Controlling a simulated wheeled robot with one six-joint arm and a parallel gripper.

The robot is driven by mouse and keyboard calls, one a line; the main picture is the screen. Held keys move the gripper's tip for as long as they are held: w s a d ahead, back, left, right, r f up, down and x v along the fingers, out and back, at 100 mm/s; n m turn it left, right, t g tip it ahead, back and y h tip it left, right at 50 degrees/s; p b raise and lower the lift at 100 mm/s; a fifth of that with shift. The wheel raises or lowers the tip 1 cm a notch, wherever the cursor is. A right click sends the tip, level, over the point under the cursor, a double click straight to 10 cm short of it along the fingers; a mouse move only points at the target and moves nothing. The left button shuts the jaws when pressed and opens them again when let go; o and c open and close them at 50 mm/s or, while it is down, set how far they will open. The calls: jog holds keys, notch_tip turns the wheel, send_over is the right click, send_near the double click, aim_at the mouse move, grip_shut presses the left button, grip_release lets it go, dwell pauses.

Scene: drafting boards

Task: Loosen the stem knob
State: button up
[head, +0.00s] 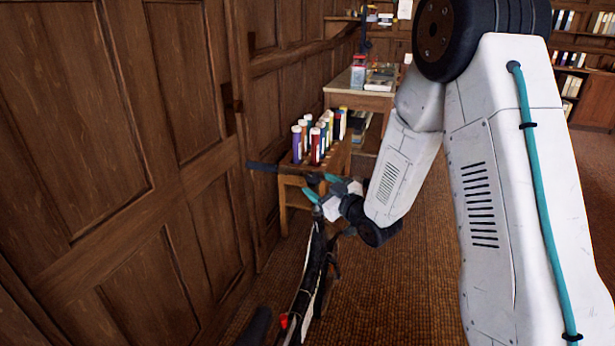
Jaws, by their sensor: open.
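My gripper (319,187) has teal-tipped fingers that stand apart around the middle of the picture. It is open. Between and beside the fingers is the top of a narrow stand (309,265), black and white, seen nearly edge-on. A dark bar (272,167) sticks out to the left at its top, close to the fingers. I cannot make out the stem knob; the gripper and arm cover that part. Whether the fingers touch anything, I cannot tell. A small red part (284,320) shows low on the stand.
A wood-panelled wall (90,130) runs close along the left. Behind the gripper, a small wooden table (292,182) holds several coloured tubes (316,146). A desk (345,98) stands farther back and bookshelves (570,60) at the far right. Brown carpet (420,285) is clear under my arm.

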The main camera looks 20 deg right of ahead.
aim_at(308, 176)
jog(key=shift+w+d+f+m+h, duration=0.2)
jog(key=shift+d+f+m+h, duration=0.15)
jog(key=shift+h, duration=0.25)
jog(key=x, duration=0.7)
jog(key=shift+w+r, duration=0.15)
jog(key=shift+w, duration=0.15)
jog(key=c, duration=1)
